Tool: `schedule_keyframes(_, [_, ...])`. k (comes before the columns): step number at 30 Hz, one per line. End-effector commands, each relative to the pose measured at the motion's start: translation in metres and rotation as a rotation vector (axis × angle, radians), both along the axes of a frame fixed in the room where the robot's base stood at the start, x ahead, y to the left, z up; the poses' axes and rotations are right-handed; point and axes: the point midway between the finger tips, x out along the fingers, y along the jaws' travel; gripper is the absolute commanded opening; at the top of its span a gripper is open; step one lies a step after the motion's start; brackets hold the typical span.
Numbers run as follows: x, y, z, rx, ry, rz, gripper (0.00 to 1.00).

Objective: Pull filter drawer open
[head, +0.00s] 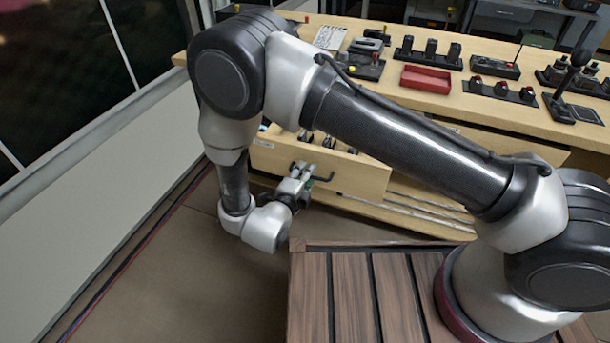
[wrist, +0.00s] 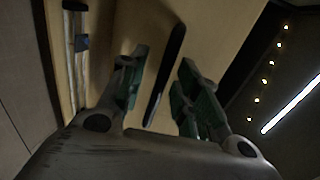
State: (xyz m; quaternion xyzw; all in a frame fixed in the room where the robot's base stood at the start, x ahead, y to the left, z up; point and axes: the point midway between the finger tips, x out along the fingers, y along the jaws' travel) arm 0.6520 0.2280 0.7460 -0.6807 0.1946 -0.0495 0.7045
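The wooden filter drawer (head: 350,183) stands partly out from under the workbench in the head view, and dark items show inside it. Its black bar handle (head: 325,174) is on the front panel. My gripper (head: 303,176) is at the handle, partly hidden by its own links. In the wrist view, my gripper (wrist: 161,90) has its two green-padded fingers apart. The black handle (wrist: 166,72) runs between them, with a visible gap on each side.
The wooden bench top (head: 440,100) holds a red tray (head: 425,79), several dark devices and a joystick (head: 572,72). A slatted wooden surface (head: 350,290) lies in front. Floor (head: 200,280) is open to the left, beside a pale wall and dark window.

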Motion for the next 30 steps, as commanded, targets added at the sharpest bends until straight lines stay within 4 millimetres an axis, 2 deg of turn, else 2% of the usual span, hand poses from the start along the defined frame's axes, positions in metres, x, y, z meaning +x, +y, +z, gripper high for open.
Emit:
schedule_keyframes(5, [-0.022,0.009,0.005,0.0,0.0,0.005,0.32])
schedule_keyframes(12, [-0.072,0.028,0.016,0.002,0.001,0.006,0.32])
schedule_keyframes(18, [-0.101,0.037,0.022,0.001,0.0,0.003,0.32])
schedule_keyframes(23, [-0.109,0.04,0.024,-0.001,0.0,0.001,0.32])
schedule_keyframes(30, [-0.109,0.04,0.024,0.0,0.0,0.001,0.32])
